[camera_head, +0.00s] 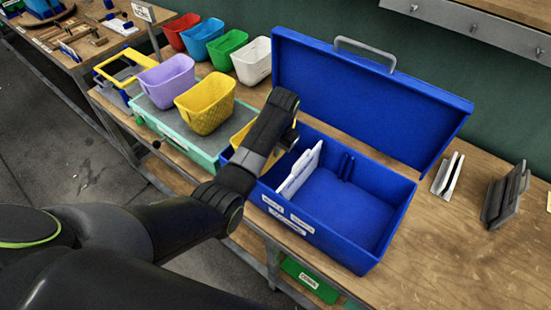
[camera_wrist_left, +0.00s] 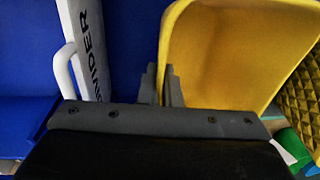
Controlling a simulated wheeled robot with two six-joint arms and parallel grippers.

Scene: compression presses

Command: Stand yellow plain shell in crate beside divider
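The yellow plain shell (camera_head: 243,132) is at the left end of the open blue crate (camera_head: 362,262), partly hidden by my left arm. My left gripper (camera_wrist_left: 161,84) has its fingers close together on either side of the shell's near wall; the smooth yellow shell (camera_wrist_left: 225,50) fills the right half of the left wrist view. The white divider (camera_head: 300,170) stands inside the crate, just right of the shell. Its lettered face (camera_wrist_left: 88,40) shows at the left in the left wrist view. Whether the shell touches the crate floor is hidden. My right gripper is not in view.
A yellow textured shell (camera_head: 206,106) and a lilac shell (camera_head: 166,82) stand on the green press (camera_head: 205,155) left of the crate. Red, blue, green and white shells stand behind. The crate's raised lid (camera_head: 365,100) blocks the back. Dark stands (camera_head: 503,197) sit at right.

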